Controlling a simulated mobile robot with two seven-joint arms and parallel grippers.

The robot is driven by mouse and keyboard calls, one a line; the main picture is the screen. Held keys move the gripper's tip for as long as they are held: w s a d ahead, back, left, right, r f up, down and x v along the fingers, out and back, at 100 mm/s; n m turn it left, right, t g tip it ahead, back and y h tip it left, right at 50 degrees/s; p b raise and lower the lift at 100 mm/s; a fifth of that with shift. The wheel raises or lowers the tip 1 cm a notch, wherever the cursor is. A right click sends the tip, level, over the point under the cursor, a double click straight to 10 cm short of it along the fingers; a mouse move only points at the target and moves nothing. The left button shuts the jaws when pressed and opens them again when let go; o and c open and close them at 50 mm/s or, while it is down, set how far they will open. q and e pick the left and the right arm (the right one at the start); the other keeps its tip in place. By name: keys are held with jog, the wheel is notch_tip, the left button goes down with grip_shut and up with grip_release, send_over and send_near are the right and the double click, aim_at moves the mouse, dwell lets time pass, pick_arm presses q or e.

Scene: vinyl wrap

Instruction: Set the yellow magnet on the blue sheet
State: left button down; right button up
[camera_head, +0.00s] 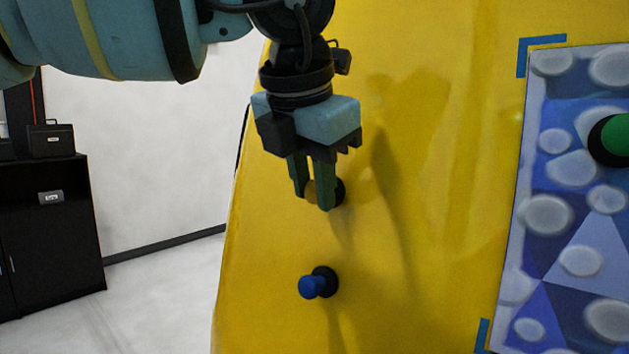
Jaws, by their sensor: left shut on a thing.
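My left gripper (314,184) comes in from the upper left, in front of the yellow panel. Its two dark green fingers are shut on the yellow magnet (311,190). The magnet's black base (340,190) shows just right of the fingers, at or close to the panel; I cannot tell whether it touches. The fingers hide much of the magnet. The blue patterned sheet (524,220) lies on the panel at the right, marked by blue corner tape, and runs out of view. My right gripper is not in view.
A blue magnet (318,284) sits on the yellow panel (420,200) below the gripper. A green magnet (614,138) sits on the sheet at the right edge. The panel between gripper and sheet is clear. A black cabinet (50,240) stands far left.

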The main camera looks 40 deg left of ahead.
pick_arm(q)
jog(key=shift+s+r, duration=0.1)
jog(key=shift+s, duration=0.2)
